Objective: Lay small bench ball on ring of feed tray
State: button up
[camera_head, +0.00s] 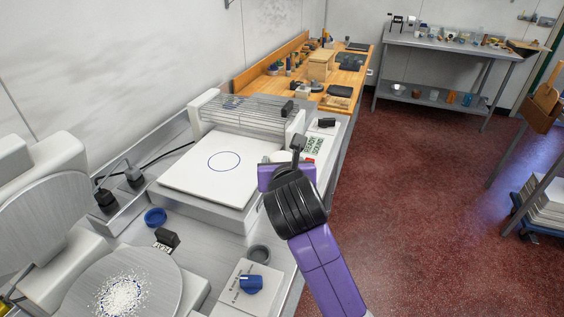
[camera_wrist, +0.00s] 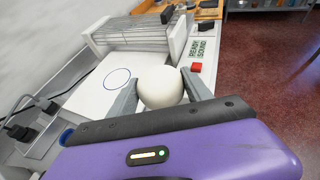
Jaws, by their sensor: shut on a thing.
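The small bench ball (camera_wrist: 160,86) is white and round, and sits between the two fingers of my gripper (camera_wrist: 158,92) in the wrist view. My gripper is shut on it, with a finger at each side. In the head view my gripper (camera_head: 280,160) is at the right edge of the feed tray, and only a pale sliver of the ball shows behind it. The feed tray (camera_head: 190,180) is a flat white board with a thin blue ring (camera_head: 224,161) drawn on it. The ring is empty and lies to the left of my gripper. It also shows in the wrist view (camera_wrist: 117,79).
A wire guard (camera_head: 250,115) stands behind the tray. A sign (camera_head: 314,146) reads "READY SOUND". A blue ring-shaped item (camera_head: 155,217), a blue knob (camera_head: 250,284) and a round plate with white flakes (camera_head: 122,295) are nearer. Open red floor (camera_head: 420,200) lies right.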

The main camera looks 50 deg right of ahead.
jog(key=shift+r+p, duration=2.4)
jog(key=shift+p, duration=0.25)
jog(key=shift+f, duration=0.1)
